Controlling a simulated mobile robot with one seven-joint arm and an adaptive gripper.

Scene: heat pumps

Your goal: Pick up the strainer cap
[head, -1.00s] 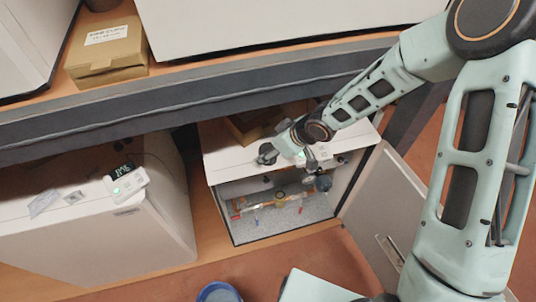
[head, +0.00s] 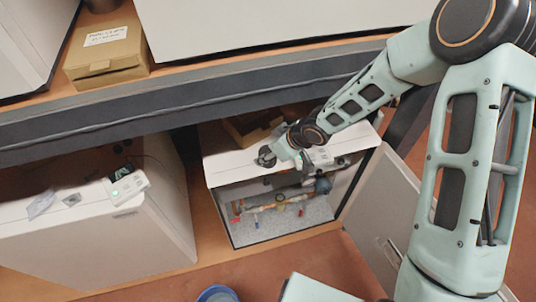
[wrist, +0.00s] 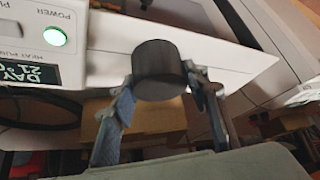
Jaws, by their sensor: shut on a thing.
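The strainer cap (wrist: 158,66), a short dark cylinder, is between the fingertips of my gripper (wrist: 160,86) in the wrist view. The gripper is shut on it, with one finger on each side. The cap is in front of the white heat pump casing (wrist: 220,50), to the right of its display panel. In the head view my wrist is over the open lower middle heat pump (head: 222,170); the fingers and cap are too small to make out clearly there.
The open unit holds brass pipework (head: 265,203) with red and blue handles. Its door (head: 385,215) hangs open to the right. A shelf edge (head: 180,115) runs above, bearing a cardboard box (head: 107,55). Another white unit (head: 140,245) stands at the left. A blue round container (head: 217,294) is at the bottom.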

